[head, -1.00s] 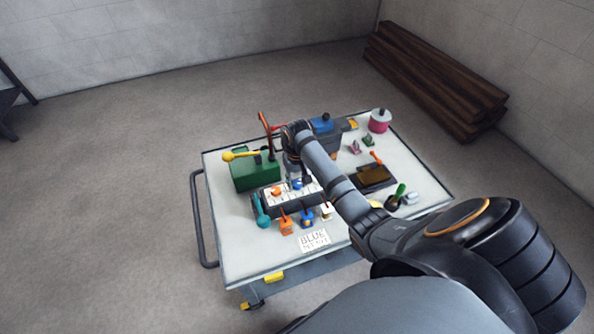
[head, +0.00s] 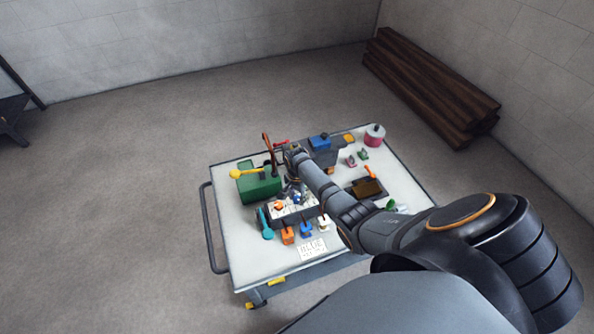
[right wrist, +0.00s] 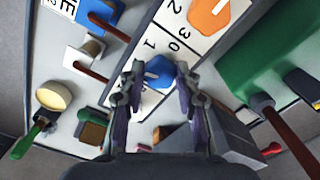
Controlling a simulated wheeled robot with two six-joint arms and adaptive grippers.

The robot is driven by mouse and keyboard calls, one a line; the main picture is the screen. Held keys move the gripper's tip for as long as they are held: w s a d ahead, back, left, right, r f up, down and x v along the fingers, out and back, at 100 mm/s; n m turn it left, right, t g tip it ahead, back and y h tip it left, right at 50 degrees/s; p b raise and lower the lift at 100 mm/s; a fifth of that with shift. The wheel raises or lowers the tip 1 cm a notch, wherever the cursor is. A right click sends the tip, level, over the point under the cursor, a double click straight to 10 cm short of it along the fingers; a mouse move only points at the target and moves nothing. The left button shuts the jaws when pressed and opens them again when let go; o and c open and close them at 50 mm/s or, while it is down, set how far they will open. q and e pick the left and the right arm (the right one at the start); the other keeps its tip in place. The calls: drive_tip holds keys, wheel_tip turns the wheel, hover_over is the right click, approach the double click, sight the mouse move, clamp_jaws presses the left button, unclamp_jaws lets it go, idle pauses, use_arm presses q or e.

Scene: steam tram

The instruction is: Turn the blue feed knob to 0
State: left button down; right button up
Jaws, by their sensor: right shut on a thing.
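The blue feed knob (right wrist: 159,73) sits on a white dial panel (right wrist: 182,38) with black numbers; 1, 0, 3 and 2 show near it in the right wrist view. My right gripper (right wrist: 154,72) is shut on the blue knob, one finger on each side. In the head view my right gripper (head: 294,188) reaches down over the panel from the right. It hides much of the knob there. The orange knob (right wrist: 209,17) stands beside it on the same panel. Which number the blue knob points to I cannot tell. My left gripper is out of view.
On the cart (head: 240,245) stand a green box (head: 260,187) with a yellow lever, a teal lever (head: 265,226), orange, blue and white small levers in front, a pink pot (head: 375,135) and a lettered card (head: 312,249). Dark beams (head: 430,85) lie by the wall.

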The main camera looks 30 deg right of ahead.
drive_tip(key=m+p, duration=0.2)
drive_tip(key=m, duration=0.2)
drive_tip(key=shift+r+m, duration=0.15)
drive_tip(key=shift+m, duration=0.15)
drive_tip(key=m+p, duration=0.1)
drive_tip(key=m, duration=0.4)
drive_tip(key=m+p, duration=0.1)
drive_tip(key=m, duration=0.4)
drive_tip(key=shift+w+m, duration=0.1)
drive_tip(key=shift+m, duration=0.3)
drive_tip(key=m, duration=0.5)
drive_tip(key=shift+m, duration=0.3)
drive_tip(key=shift+d, duration=0.1)
drive_tip(key=o, duration=1.1)
drive_tip(key=shift+o, duration=0.2)
